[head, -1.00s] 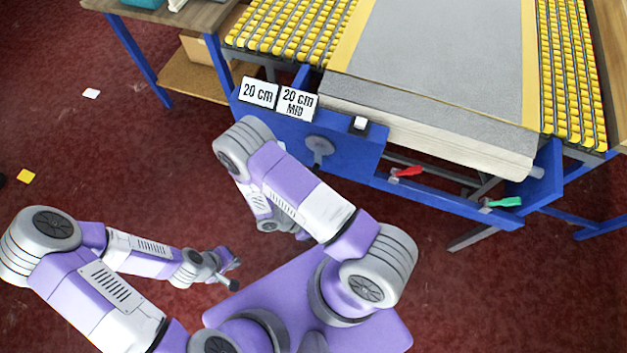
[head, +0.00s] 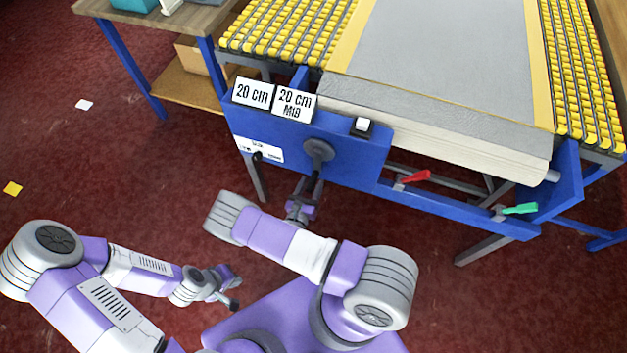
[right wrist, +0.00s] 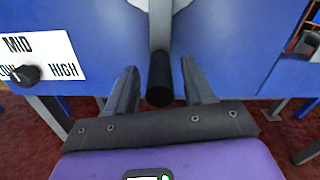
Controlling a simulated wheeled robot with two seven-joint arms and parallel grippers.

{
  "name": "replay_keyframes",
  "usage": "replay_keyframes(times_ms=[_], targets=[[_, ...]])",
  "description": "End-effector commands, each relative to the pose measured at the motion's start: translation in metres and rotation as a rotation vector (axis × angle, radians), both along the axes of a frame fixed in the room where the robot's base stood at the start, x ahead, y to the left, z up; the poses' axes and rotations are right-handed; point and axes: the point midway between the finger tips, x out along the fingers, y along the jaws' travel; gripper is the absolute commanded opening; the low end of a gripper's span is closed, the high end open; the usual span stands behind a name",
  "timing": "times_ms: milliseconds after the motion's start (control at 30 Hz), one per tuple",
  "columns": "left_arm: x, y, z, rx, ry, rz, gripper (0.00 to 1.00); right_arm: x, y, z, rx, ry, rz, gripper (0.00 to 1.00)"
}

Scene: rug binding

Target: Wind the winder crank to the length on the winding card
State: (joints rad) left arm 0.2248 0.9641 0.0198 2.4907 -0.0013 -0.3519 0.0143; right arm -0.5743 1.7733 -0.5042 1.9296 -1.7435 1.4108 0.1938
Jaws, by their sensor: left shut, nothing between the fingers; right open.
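The winder crank (head: 319,151) is on the blue front panel, its grey arm hanging down from a round hub. Its black handle (right wrist: 160,80) points toward my right wrist camera. My right gripper (head: 307,186) is below the hub, its two fingers open on either side of the handle; contact cannot be told. Two white cards stand on the panel's top edge: one card reads "20 cm" (head: 253,93), the other card reads "20 cm MID" (head: 294,105). My left gripper (head: 235,293) is shut and empty, low over the floor at the left, far from the crank.
A dial knob (right wrist: 26,75) sits on a white MID/HIGH label left of the crank. A white switch (head: 362,125), a red lever (head: 415,177) and a green lever (head: 520,209) are to the right. Grey rug material (head: 440,55) lies on the yellow roller table. Open floor surrounds my left arm.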

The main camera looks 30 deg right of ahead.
Motion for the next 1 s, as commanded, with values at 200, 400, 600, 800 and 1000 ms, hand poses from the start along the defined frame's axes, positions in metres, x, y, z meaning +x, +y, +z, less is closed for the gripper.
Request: replay_keyframes(times_ms=[200,400,600,800,1000], targets=[[0.000,0.000,-0.006,0.000,0.000,0.000,0.00,0.014,-0.016,-0.001,0.001,0.000,-0.001,0.53],[0.000,0.000,-0.006,0.000,0.000,0.000,0.00,0.016,-0.018,0.000,0.001,0.001,-0.001,0.53],[0.000,0.000,-0.006,0.000,0.000,0.000,0.00,0.015,-0.018,0.000,0.001,0.001,-0.001,0.37],[0.000,0.000,-0.006,0.000,0.000,0.000,0.00,0.015,-0.018,0.000,0.001,0.001,-0.001,0.07],[0.000,0.000,-0.006,0.000,0.000,0.000,0.00,0.015,-0.018,0.000,0.001,0.001,-0.001,0.00]])
